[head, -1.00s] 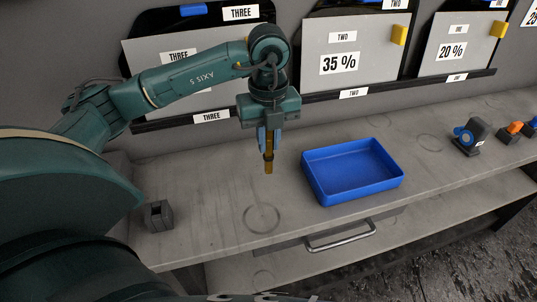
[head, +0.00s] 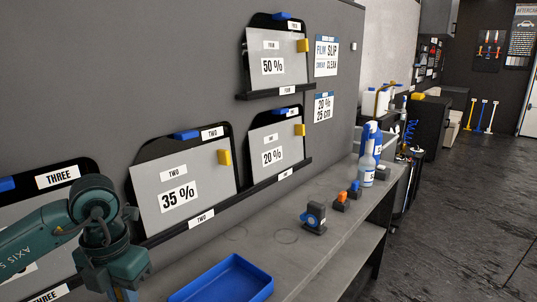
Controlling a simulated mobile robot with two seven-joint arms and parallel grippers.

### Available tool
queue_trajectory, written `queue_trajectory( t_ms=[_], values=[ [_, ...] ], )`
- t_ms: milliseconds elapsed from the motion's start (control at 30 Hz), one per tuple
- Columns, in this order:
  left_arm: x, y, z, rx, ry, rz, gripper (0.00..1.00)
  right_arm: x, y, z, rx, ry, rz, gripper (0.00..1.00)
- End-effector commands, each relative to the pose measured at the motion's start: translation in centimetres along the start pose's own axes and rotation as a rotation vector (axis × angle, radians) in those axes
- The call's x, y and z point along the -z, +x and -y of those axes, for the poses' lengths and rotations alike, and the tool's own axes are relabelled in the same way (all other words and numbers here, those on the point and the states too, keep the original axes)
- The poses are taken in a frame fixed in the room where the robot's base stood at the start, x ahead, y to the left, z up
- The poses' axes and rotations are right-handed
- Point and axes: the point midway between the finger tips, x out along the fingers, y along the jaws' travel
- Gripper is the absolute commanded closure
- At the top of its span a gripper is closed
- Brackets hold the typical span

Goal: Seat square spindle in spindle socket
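My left gripper (head: 120,293) hangs at the bottom left of the head view, pointing down. Only the tops of its blue fingers show, and the picture's lower edge cuts off the rest. One second ago it was shut on a brass-coloured bar, likely the square spindle, held upright above the bench. The bar is now below the picture. The dark block with a slot, which may be the spindle socket, stood at the bench's left end in the earlier frame and is out of view now. My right gripper is not in view.
A blue tray (head: 228,283) lies on the grey bench (head: 312,262), right of my gripper. Farther along stand a dark block with a blue disc (head: 314,218), small orange- and blue-topped pieces (head: 341,199) and spray bottles (head: 367,160). Film panels (head: 183,187) line the wall.

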Motion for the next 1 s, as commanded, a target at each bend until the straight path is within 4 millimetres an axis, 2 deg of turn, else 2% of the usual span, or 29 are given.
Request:
queue_trajectory(
  t_ms=[433, 1000],
  values=[
    [0.5, 1.2, 2.1, -0.002, 1.067, -0.001, 1.0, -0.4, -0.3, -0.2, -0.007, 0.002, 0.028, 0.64],
    [1.5, 2.7, 4.7, 0.001, 2.419, 0.005, 1.0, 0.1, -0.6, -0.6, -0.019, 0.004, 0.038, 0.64]
  ],
)
